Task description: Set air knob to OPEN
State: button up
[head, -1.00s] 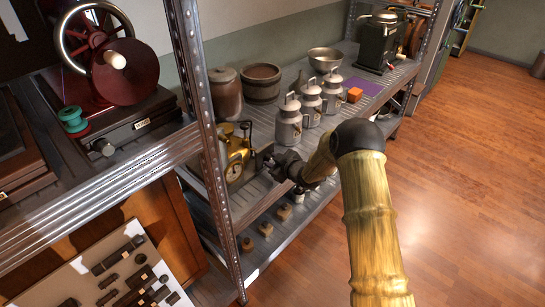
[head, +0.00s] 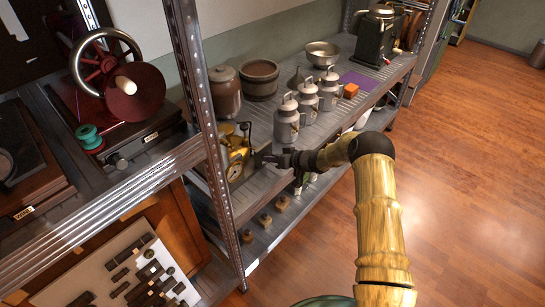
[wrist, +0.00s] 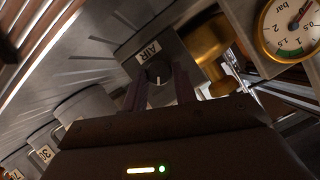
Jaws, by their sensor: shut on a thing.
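The air knob (wrist: 157,72) is a small dark round knob with a white mark, below a white AIR label (wrist: 148,52) on a grey block. In the wrist view my gripper (wrist: 160,90) has its two fingers on either side of the knob, shut on it. In the head view my gripper (head: 268,158) reaches in at the right side of the brass device (head: 237,155) on the shelf. The knob itself is hidden there. A round pressure gauge (wrist: 290,28) marked in bar shows at the upper right of the wrist view.
Numbered grey milk cans (head: 288,122) stand on the shelf behind my gripper. A brown lidded jar (head: 225,92) and a wooden tub (head: 260,78) stand behind. A metal shelf post (head: 205,110) rises left of the brass device. The wooden floor (head: 470,150) at right is clear.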

jog(key=shift+d+f+m+g+y, duration=0.1)
jog(key=shift+m+g+y, duration=0.3)
jog(key=shift+m, duration=0.3)
jog(key=shift+w, duration=0.1)
jog(key=o, duration=1)
jog(key=shift+c, duration=0.2)
jog(key=b+v, duration=0.1)
jog(key=v, duration=1.6)
jog(key=shift+d, duration=0.2)
